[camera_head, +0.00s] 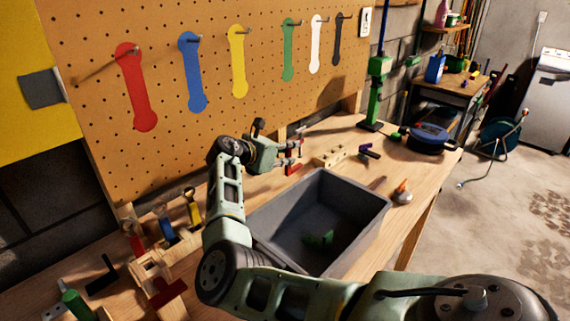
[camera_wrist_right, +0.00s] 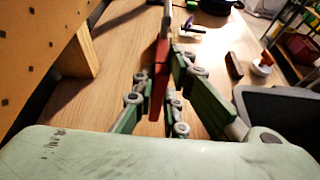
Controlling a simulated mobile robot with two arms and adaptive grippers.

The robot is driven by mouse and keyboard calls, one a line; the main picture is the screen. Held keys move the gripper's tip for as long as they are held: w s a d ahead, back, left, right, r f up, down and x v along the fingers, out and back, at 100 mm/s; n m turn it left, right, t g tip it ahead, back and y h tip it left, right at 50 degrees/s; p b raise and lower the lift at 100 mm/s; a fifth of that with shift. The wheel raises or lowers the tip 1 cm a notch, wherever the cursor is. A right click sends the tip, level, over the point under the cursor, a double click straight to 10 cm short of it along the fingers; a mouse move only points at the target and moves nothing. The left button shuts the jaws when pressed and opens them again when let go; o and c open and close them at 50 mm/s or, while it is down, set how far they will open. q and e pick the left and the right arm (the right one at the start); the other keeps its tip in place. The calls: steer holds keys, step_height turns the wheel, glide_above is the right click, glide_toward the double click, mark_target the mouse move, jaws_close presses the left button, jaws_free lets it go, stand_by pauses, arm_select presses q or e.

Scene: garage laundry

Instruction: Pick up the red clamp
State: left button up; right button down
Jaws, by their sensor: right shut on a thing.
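The red clamp (camera_head: 293,169) is at the far side of the workbench, behind the grey bin, partly hidden by my gripper. In the right wrist view the red clamp (camera_wrist_right: 158,82) shows as a long red bar between the fingers. My right gripper (camera_head: 291,157) is shut on it, and its fingers (camera_wrist_right: 163,76) press on both sides of the bar. I cannot tell whether the clamp is clear of the bench top. My left gripper is not in view.
A pegboard (camera_head: 160,50) with coloured tool shapes rises behind. Wooden holders with tools stand at the left.

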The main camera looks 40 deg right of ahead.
steer(key=s+d+r, duration=0.6)
steer(key=s+d, duration=0.1)
steer(key=s, duration=0.1)
steer(key=shift+d+b, duration=0.3)
steer(key=shift+d, duration=0.1)
steer(key=shift+r, duration=0.1)
